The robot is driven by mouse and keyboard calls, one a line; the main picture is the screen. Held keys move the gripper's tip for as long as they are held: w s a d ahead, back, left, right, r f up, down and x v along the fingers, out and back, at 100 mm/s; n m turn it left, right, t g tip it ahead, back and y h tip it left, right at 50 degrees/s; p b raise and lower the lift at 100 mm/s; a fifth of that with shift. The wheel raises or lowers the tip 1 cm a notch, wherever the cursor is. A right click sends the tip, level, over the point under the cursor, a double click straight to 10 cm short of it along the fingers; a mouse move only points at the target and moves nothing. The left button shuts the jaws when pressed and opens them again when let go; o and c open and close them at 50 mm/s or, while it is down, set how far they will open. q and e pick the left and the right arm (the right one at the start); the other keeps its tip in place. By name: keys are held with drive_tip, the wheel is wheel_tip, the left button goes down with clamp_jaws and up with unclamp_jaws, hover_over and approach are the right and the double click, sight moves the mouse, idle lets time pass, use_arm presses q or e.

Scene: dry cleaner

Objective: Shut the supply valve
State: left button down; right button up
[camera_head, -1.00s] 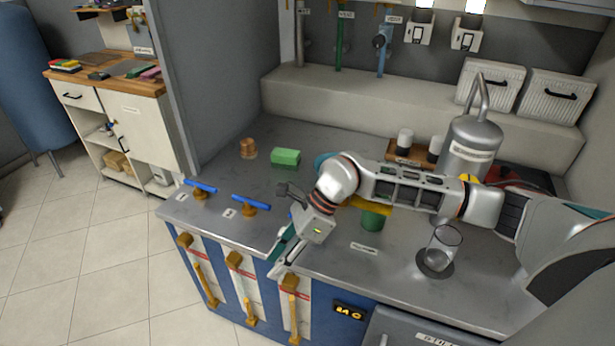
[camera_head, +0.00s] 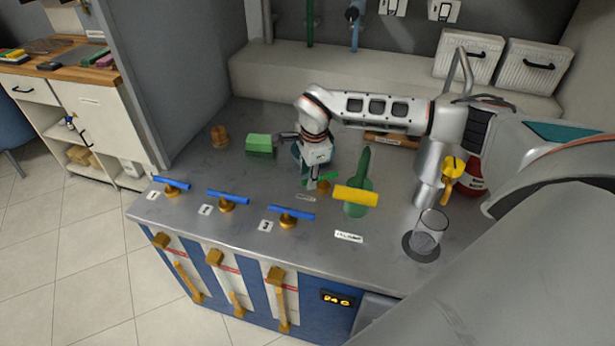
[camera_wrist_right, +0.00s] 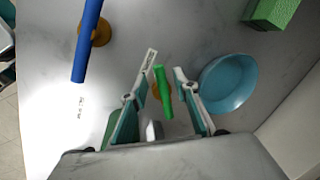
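A small valve with a green bar handle (camera_head: 328,178) and brass base (camera_head: 323,187) stands on the steel counter. A small label lies in front of it, too small to read, so I cannot confirm it is the supply valve. My right gripper (camera_head: 311,181) reaches down at this valve. In the right wrist view its fingers (camera_wrist_right: 165,66) are apart, with the green handle (camera_wrist_right: 162,88) between them; contact is not clear. Three blue-handled valves (camera_head: 291,213) line the front edge. My left gripper is out of view.
A teal bowl (camera_wrist_right: 229,84) sits close beside the right finger. A green block (camera_head: 260,144) and a brass-coloured coil (camera_head: 220,135) lie further left. A glass (camera_head: 430,230) stands at the right.

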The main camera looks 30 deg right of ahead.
drive_tip(key=shift+w+f, duration=0.15)
drive_tip(key=shift+f, duration=0.6)
clamp_jaws()
drive_tip(key=shift+w, duration=0.15)
